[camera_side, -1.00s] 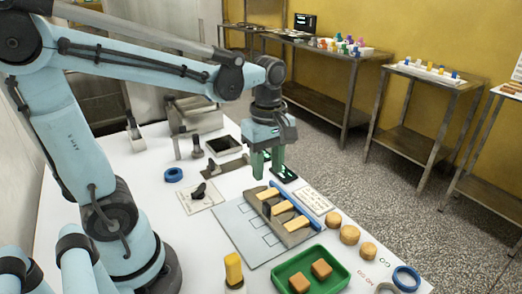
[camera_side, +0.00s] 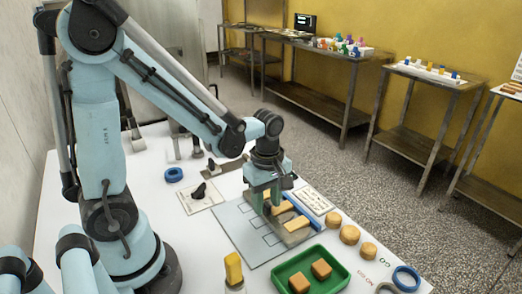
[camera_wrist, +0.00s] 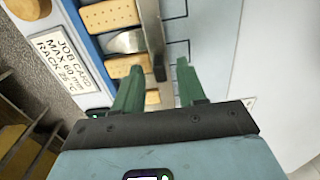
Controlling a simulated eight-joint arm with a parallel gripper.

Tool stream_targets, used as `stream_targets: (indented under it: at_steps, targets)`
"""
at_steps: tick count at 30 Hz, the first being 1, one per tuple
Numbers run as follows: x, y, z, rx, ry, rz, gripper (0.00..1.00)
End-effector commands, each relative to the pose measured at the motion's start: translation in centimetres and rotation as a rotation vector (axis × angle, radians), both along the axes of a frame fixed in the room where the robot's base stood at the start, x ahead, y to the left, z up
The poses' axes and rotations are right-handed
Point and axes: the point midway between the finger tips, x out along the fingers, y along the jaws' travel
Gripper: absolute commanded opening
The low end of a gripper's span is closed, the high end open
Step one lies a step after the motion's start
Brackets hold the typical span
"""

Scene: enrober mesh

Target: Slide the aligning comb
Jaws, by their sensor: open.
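A narrow dark grey bar (camera_wrist: 152,28), which looks like the aligning comb, stands out in the wrist view beside a row of pale biscuits (camera_wrist: 108,15). Its near end reaches between the two green fingers of my gripper (camera_wrist: 158,68), which are apart. I cannot tell whether either finger touches it. In the side view my gripper (camera_side: 265,197) is low over the left part of the biscuit row and hides most of the bar. One biscuit (camera_side: 296,223) shows clear of the fingers. A blue strip (camera_wrist: 85,45) runs along the row's other side.
A green tray (camera_side: 277,285) with two brown pieces is in front. Round biscuits (camera_side: 349,235) and a blue ring (camera_side: 406,278) lie to the right. A job card (camera_side: 314,201) lies beyond the row. A marked grey sheet (camera_side: 243,240) lies bare on the left.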

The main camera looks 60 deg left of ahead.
Motion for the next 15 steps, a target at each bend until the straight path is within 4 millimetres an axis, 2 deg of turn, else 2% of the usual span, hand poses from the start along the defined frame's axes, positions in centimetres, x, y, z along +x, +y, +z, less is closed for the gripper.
stream_targets:
  at_steps: [7, 15]
  targets:
    - [-0.01, 0.0, -0.04, 0.0, 0.0, 0.0, 0.4]
    - [-0.01, 0.0, -0.02, 0.0, 0.0, 0.0, 0.0]
